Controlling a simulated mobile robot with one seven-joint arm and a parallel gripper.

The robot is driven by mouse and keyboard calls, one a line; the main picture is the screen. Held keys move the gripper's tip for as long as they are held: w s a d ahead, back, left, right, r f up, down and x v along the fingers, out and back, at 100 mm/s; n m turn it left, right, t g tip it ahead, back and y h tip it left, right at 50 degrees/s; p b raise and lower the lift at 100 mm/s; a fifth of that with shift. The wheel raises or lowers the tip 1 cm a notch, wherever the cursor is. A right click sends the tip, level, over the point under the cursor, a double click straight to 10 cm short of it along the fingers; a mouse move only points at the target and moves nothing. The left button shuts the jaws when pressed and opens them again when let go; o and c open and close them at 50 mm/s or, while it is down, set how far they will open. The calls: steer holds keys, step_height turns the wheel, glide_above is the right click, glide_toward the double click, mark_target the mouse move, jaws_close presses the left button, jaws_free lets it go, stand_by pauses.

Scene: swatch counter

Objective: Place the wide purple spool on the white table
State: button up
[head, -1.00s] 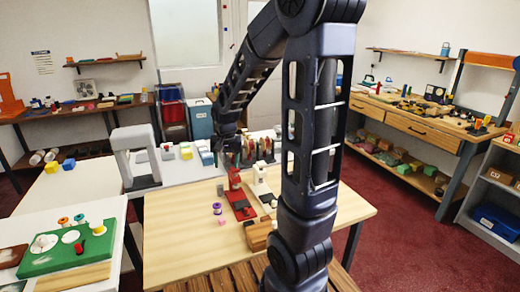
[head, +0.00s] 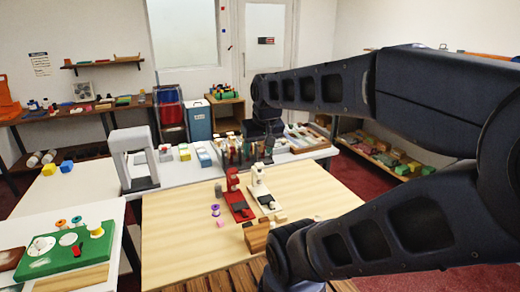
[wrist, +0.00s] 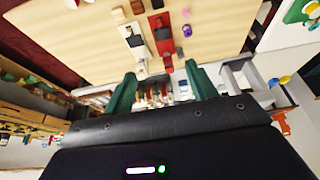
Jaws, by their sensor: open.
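The purple spool (head: 215,210) stands on the light wooden table (head: 180,250), left of a red device (head: 237,198). In the wrist view the purple spool (wrist: 187,31) shows at the upper right of centre, beyond the fingers. My gripper (wrist: 163,85) is open, its green fingers apart with nothing held between them. In the head view my gripper (head: 264,150) is small and partly lost among items at the back, well away from the spool. A white table (head: 75,183) runs along the back; another white-topped table (head: 110,212) is at left.
A green board (head: 68,250) with spools covers much of the left table. A grey-white arch (head: 134,158) stands on the back table near small blocks. A white device (head: 262,190) and a wooden block (head: 256,237) share the wooden table, whose left front is clear.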

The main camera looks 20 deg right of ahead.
steer(key=shift+o, duration=0.4)
steer(key=shift+s+d+r, duration=0.1)
steer(key=shift+s, duration=0.3)
steer(key=n+g+h, duration=0.1)
steer(key=n+h, duration=0.2)
steer(key=n, duration=2.4)
glide_above(215, 207)
steer(key=s+a, duration=0.2)
steer(key=a, duration=0.1)
step_height(215, 207, down, 29)
steer(key=shift+d+x, duration=0.15)
steer(key=shift+x, duration=1.1)
steer(key=shift+d+x, duration=0.15)
steer(key=shift+x, duration=1.1)
steer(key=shift+s+x, duration=0.25)
steer(key=shift+x, duration=1)
steer(key=shift+s+x, duration=0.2)
steer(key=shift+x, duration=1.1)
